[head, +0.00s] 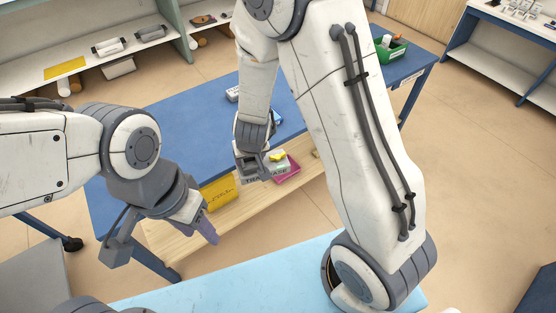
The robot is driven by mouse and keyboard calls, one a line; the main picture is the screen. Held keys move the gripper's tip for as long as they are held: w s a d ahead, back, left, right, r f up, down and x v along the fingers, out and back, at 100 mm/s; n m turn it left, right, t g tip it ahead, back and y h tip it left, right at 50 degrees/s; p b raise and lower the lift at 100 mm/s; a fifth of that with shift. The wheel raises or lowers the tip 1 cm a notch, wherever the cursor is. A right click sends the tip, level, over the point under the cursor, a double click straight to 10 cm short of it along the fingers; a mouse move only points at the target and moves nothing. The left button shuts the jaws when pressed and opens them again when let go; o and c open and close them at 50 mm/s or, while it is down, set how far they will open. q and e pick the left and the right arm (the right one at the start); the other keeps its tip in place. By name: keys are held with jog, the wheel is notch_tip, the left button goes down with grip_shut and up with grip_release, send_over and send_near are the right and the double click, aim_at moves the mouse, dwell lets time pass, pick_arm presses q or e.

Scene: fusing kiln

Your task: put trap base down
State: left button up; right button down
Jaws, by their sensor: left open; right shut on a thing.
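The trap base (264,177) is a small grey block with dark lettering on its front, partly covered by my gripper. My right gripper (256,168) is shut on it, at the near edge of the blue table in the head view. Whether the block touches anything below is hard to tell. My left gripper (164,238) is open and empty, at the lower left, apart from the trap base.
The blue table (185,130) has clear room on its left. A pink tray (289,175) and a yellow box (218,193) show near the wooden lower shelf (250,215). A green bin (392,50) stands at the far right. A light blue surface (220,290) lies in front.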

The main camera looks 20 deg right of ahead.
jog(key=w+d+f+n+b, duration=0.1)
jog(key=d+f+b, duration=0.1)
jog(key=f+b, duration=1.2)
jog(key=w+d+f+b, duration=0.2)
jog(key=f+b, duration=1.1)
jog(key=f, duration=0.4)
jog(key=s+a+f+n+y+b, duration=0.15)
jog(key=a+f+b, duration=0.3)
jog(key=a, duration=0.45)
jog(key=s+a+f+n+g+b, duration=0.1)
jog(key=s+a+f+n+b, duration=0.25)
jog(key=a+b, duration=0.35)
jog(key=s+a+f+n+y+b, duration=0.15)
jog(key=a+f+b, duration=0.3)
jog(key=a, duration=0.55)
send_over(184, 236)
notch_tip(184, 236, down, 4)
jog(key=shift+w+a+f+b, duration=0.1)
jog(key=shift+f+b, duration=0.05)
jog(key=shift+b, duration=1.1)
jog(key=shift+c, duration=0.2)
grip_release()
